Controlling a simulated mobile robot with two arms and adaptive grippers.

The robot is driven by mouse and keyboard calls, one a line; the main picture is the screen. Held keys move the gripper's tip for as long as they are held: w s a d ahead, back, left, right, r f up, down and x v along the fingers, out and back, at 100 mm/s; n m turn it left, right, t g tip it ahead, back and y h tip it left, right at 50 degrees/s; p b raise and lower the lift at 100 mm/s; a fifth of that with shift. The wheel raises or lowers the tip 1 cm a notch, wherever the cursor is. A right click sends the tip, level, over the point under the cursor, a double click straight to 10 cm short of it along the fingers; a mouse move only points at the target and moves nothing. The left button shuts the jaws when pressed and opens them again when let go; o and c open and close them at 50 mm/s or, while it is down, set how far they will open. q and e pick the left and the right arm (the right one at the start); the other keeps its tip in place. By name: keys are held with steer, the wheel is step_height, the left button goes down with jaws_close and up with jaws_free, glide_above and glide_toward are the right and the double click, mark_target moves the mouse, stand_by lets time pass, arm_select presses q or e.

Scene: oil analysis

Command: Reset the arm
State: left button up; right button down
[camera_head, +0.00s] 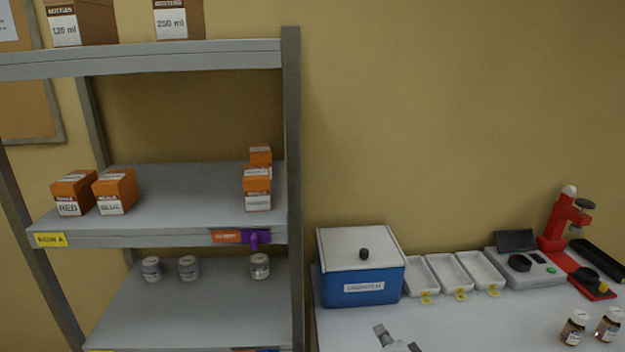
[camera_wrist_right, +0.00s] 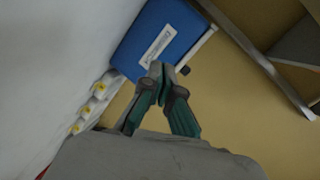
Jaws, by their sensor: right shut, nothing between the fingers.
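My right gripper (camera_wrist_right: 163,75) shows in the right wrist view with its green-padded fingers brought together at the tips and nothing between them. In the head view only a small grey part of my right gripper (camera_head: 384,332) shows at the bottom edge, above the white table. It is in front of the blue box with a white lid (camera_head: 362,290) and apart from it. The blue box (camera_wrist_right: 160,40) also shows beyond the fingertips in the right wrist view. My left gripper is not in view.
A metal shelf (camera_head: 130,310) with orange boxes and several small jars stands at the left. On the table (camera_head: 490,330) are white trays (camera_head: 450,272), a grey device (camera_head: 525,268), a red instrument (camera_head: 557,235) and two brown bottles (camera_head: 575,328). The table's front middle looks clear.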

steer(key=s+f+n+g, duration=0.2)
steer(key=s, duration=0.4)
steer(key=s+f+n+g, duration=0.1)
steer(key=s+n+g, duration=0.1)
steer(key=s, duration=0.4)
steer(key=s+f+n+g, duration=0.1)
steer(key=s+f+n, duration=0.1)
steer(key=s+n, duration=0.2)
steer(key=shift+s+d+f+g, duration=0.1)
steer(key=shift+s+f+g, duration=0.1)
steer(key=shift+s, duration=0.3)
steer(key=shift+s+d+f+g, duration=0.1)
steer(key=shift+s+f+g, duration=0.1)
steer(key=shift+s, duration=0.3)
steer(key=s+d+n+g+h, duration=0.2)
steer(key=s+n+g, duration=0.35)
steer(key=s, duration=1.25)
step_height(320, 180, down, 29)
steer(key=s+n+g+b, duration=0.1)
steer(key=b, duration=0.3)
steer(key=s+d+f+g+b, duration=0.1)
steer(key=s+d+f+b, duration=0.1)
steer(key=s+f, duration=1.4)
step_height(320, 180, down, 2)
steer(key=shift+s+d+f, duration=0.25)
steer(key=shift+s+d, duration=0.05)
steer(key=shift+d, duration=0.05)
